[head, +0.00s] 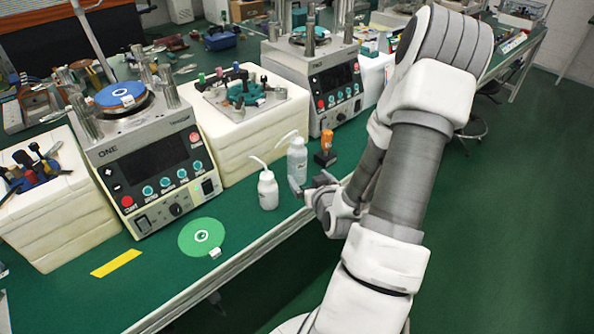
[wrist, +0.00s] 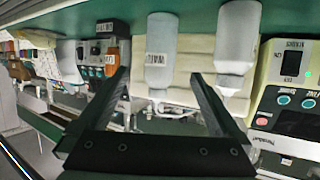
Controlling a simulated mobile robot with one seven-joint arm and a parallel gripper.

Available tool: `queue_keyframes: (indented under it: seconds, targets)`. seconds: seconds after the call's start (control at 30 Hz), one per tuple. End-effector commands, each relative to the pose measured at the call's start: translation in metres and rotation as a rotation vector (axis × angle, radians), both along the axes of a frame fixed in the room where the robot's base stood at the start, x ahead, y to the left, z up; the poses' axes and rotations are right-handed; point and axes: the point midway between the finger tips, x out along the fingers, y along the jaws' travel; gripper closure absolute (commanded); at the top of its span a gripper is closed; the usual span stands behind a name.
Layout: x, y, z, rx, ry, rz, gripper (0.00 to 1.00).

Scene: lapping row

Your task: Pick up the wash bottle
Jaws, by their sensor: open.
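Two white wash bottles with bent spouts stand on the green bench. The taller one (head: 297,162) is directly beyond my gripper (head: 310,183); the shorter one (head: 268,190) is to its left. My gripper is open and empty at the bench's front edge. In the wrist view, which is upside down, the labelled bottle (wrist: 161,48) lines up with the gap between the fingers of my gripper (wrist: 160,75). The other bottle (wrist: 237,48) is to the right, outside the fingers. I cannot tell how far the fingertips are from the bottle.
An orange-topped item on a dark base (head: 327,143) stands just right of the taller bottle. A white block with tools (head: 240,130) is behind the bottles. Lapping machines (head: 155,165) stand on both sides. A green disc (head: 190,240) and a yellow strip (head: 116,263) lie at the left front.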

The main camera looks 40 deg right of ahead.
Motion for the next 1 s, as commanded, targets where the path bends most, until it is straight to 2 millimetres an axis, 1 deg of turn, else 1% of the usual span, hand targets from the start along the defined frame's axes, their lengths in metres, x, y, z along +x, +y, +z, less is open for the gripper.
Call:
queue_keyframes:
  seconds: [0.03, 0.3, 0.5, 0.7, 0.8, 1.0]
  targets:
    - [0.001, -0.001, -0.005, -0.004, -0.002, -0.001, 0.00]
    - [0.004, 0.000, -0.009, -0.005, 0.004, -0.001, 0.00]
    - [0.044, -0.016, -0.023, 0.000, 0.003, -0.001, 0.00]
    - [0.075, -0.028, -0.037, 0.000, 0.004, -0.001, 0.00]
    - [0.084, -0.032, -0.040, -0.002, 0.005, -0.001, 0.00]
    - [0.094, -0.037, -0.045, -0.001, 0.004, -0.001, 0.00]
